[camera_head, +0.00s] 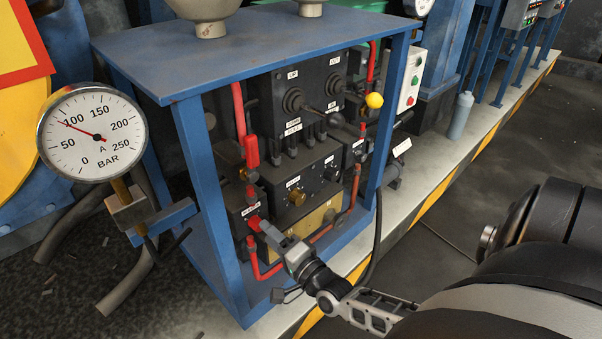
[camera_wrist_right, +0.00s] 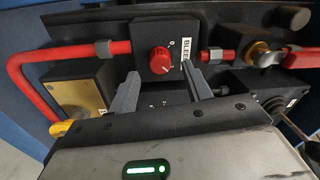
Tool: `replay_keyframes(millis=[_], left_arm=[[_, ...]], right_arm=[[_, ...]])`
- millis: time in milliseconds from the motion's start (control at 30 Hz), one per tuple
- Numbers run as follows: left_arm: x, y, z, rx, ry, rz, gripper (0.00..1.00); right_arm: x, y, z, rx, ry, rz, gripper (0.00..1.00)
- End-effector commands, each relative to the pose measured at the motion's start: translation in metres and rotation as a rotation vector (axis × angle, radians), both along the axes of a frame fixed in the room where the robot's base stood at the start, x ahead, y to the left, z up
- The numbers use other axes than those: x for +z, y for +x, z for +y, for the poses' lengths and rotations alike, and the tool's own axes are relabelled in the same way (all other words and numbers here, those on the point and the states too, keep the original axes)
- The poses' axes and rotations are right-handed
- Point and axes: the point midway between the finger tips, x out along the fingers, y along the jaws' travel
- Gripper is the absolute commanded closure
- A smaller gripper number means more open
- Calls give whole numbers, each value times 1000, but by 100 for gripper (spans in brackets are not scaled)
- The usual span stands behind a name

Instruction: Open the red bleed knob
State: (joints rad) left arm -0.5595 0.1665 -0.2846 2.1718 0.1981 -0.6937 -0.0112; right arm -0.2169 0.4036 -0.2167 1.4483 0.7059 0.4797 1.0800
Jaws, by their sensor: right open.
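The red bleed knob (camera_wrist_right: 161,60) sits on a dark block with a white BLEED label (camera_wrist_right: 186,47) to its right in the right wrist view. My right gripper (camera_wrist_right: 159,74) is open, with one grey finger low on each side of the knob. The fingertips look close to the panel; I cannot tell whether they touch the knob. In the head view the gripper (camera_head: 266,231) reaches the red knob (camera_head: 254,222) at the lower left of the valve panel, partly covering it. My left gripper is not in view.
A blue frame (camera_head: 214,215) surrounds the valve panel. Red pipes (camera_wrist_right: 70,55) run beside the knob block.

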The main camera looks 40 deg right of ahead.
Motion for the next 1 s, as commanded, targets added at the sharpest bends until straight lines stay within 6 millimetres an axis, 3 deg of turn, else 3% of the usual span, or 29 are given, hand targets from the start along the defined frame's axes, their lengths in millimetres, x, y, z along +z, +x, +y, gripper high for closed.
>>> replay_keyframes(millis=[300,500,700,1000], left_arm=[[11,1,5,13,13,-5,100],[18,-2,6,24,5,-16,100],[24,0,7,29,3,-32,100],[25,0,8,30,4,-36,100]], right_arm=[[-3,-80,-1,1,-1,5,51],[-5,-116,-1,0,1,4,51],[-5,-132,-1,0,1,0,51],[-6,-133,-1,0,1,0,51]])
